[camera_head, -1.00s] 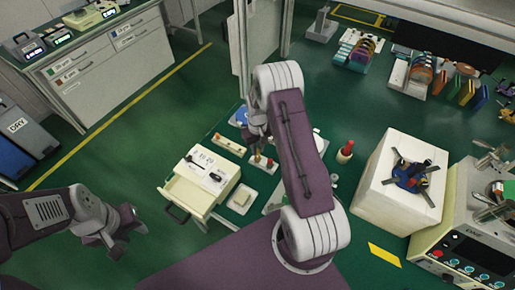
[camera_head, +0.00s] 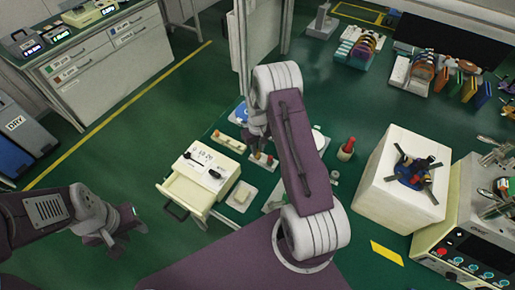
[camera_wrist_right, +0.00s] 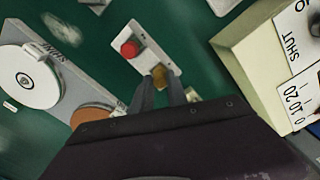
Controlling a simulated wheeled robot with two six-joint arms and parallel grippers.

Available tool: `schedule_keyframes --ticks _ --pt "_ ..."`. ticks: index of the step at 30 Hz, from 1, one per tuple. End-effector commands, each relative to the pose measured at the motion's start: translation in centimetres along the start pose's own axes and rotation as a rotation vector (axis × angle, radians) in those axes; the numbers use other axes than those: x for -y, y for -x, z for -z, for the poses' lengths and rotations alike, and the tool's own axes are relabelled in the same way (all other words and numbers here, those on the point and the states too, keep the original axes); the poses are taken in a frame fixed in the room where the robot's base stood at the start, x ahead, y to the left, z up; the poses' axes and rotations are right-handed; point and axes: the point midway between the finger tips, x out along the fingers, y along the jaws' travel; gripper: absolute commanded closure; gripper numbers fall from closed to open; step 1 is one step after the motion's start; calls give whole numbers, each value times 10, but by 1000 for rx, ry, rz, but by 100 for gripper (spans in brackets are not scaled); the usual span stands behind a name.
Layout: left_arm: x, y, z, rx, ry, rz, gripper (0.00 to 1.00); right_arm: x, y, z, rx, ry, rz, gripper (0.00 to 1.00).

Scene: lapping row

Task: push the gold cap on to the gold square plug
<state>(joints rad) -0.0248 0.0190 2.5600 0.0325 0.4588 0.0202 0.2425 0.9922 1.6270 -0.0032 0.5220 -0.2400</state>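My right gripper (camera_wrist_right: 161,88) points down at a pale plate (camera_wrist_right: 145,38) in the right wrist view. A small gold piece (camera_wrist_right: 160,75) sits between its fingertips, which look closed on its sides; I take it for the gold cap. It is over the plate's end, and the gold square plug is not seen apart from it. A red cap (camera_wrist_right: 130,48) stands on the same plate. In the head view the plate (camera_head: 263,161) shows beside my right arm, which partly hides the gripper. My left gripper (camera_head: 128,228) is open and empty at the left, away from the plate.
A cream drawer unit (camera_head: 205,178), its drawer pulled out, stands left of the plate. Another light plate (camera_head: 231,142) lies behind. A red-topped post (camera_head: 347,148) and a white block (camera_head: 378,197) stand to the right. A white disc (camera_wrist_right: 28,80) lies left in the wrist view.

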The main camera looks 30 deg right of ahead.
Motion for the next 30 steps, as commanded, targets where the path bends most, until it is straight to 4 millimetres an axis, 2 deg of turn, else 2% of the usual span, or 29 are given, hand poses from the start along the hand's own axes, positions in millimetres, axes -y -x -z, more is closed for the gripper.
schedule_keyframes --ticks 1,2,3,13,24,30 --pt "0 0 0 0 0 0 64 0 0 0 0 0 0 68" --pt "0 0 0 0 0 0 64 0 0 0 0 0 0 59" --pt "0 0 0 0 0 0 64 0 0 0 0 0 0 56" --pt "0 0 0 0 0 0 64 0 5 1 -2 0 -1 56" --pt "0 -7 -1 0 0 0 64 0 77 1 -4 0 -1 56" --pt "0 -7 -1 0 0 0 64 0 91 0 -1 0 0 56"
